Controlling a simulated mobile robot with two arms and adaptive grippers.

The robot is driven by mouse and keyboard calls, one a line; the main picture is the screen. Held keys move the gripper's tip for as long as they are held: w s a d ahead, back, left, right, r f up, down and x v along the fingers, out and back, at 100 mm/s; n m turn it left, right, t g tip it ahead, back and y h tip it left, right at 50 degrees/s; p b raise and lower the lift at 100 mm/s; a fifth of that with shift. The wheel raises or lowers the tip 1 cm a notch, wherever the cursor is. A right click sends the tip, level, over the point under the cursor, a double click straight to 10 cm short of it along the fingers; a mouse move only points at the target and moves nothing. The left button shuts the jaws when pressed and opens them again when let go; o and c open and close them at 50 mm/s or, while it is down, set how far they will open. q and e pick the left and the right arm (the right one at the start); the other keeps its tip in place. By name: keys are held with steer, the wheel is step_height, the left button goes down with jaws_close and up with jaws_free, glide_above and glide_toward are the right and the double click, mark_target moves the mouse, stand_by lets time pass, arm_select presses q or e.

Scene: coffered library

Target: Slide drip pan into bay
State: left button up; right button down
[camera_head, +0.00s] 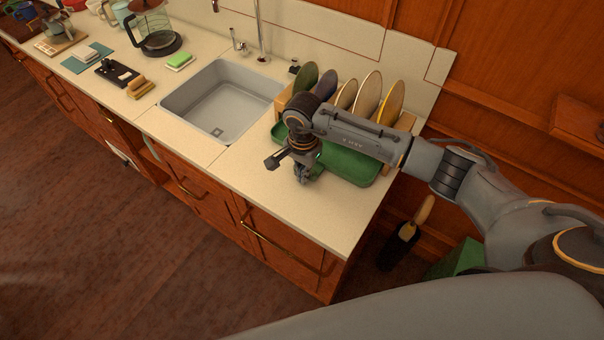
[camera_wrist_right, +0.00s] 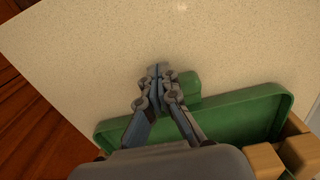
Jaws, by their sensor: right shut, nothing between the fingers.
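The green drip pan (camera_head: 350,163) lies on the counter and sticks out in front of the wooden dish rack (camera_head: 406,140). In the right wrist view the pan (camera_wrist_right: 240,118) shows a rim and a small tab (camera_wrist_right: 187,90) on its front edge. My right gripper (camera_head: 304,177) points down at the pan's front edge. In the wrist view its fingers (camera_wrist_right: 158,72) are shut and empty, beside the tab; I cannot tell whether they touch it. My right arm hides part of the pan and rack. The bay under the rack is hidden. My left gripper is out of view.
Several plates (camera_head: 368,97) stand in the rack. The sink (camera_head: 217,103) is to its left, with a sponge (camera_head: 180,61) and a glass carafe (camera_head: 157,38) beyond. The counter (camera_head: 262,190) in front of the pan is clear up to its edge.

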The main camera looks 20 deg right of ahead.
mark_target(318, 164)
steer(key=w+d+b, duration=0.1)
steer(key=b, duration=0.1)
steer(key=w+d+b, duration=0.3)
steer(key=d+b, duration=0.1)
steer(key=shift+w+d+f, duration=0.2)
steer(key=shift+d+f, duration=0.05)
steer(key=shift+d+r, duration=0.1)
steer(key=shift+d, duration=0.05)
steer(key=shift+r, duration=0.15)
